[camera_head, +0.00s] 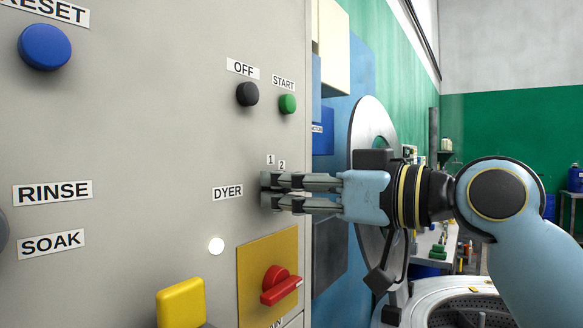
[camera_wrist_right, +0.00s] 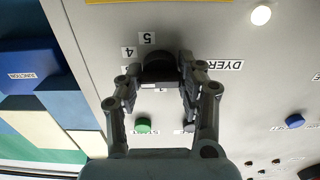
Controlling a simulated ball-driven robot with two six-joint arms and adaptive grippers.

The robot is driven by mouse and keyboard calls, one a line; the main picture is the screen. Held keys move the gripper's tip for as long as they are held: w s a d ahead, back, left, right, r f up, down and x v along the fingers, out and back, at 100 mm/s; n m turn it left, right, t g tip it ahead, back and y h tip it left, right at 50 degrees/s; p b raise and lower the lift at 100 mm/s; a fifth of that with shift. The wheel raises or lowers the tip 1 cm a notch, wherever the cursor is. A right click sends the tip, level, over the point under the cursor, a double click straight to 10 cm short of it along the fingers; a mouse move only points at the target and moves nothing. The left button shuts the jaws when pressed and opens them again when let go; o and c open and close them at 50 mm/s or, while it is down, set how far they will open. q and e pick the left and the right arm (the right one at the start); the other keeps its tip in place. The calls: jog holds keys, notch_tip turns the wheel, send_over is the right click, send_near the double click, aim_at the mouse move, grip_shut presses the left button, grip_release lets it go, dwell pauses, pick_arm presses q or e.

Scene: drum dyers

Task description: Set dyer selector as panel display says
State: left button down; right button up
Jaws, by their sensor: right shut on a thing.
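The dyer selector is a dark round knob (camera_wrist_right: 158,66) on the grey panel (camera_head: 130,130), beside the DYER label (camera_head: 227,193). My right gripper (camera_head: 266,190) is shut on it, with one finger on each side; the right wrist view also shows this grip (camera_wrist_right: 160,78). In the head view the fingers hide the knob, and the numbers 1 and 2 (camera_head: 276,161) show above them. The right wrist view, upside down, shows 4 and 5 beside the knob. I cannot tell which number the knob points to. No panel display is in view. My left gripper is not in view.
Near the knob are a black OFF button (camera_head: 247,94), a green START button (camera_head: 288,103), a white lamp (camera_head: 216,245) and a red rotary switch (camera_head: 279,285) on a yellow plate. A blue RESET button (camera_head: 44,47) is upper left. The panel's right edge is close to the gripper.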

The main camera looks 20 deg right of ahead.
jog(key=m+p, duration=0.3)
jog(key=m, duration=0.1)
jog(key=shift+r+m+p, duration=0.1)
jog(key=shift+m+p, duration=0.2)
jog(key=m+p, duration=0.3)
jog(key=shift+m, duration=0.3)
jog(key=m+p, duration=0.2)
jog(key=m, duration=0.1)
jog(key=shift+m+p, duration=0.75)
jog(key=shift+m, duration=0.65)
jog(key=o, duration=1.2)
jog(key=v, duration=1.2)
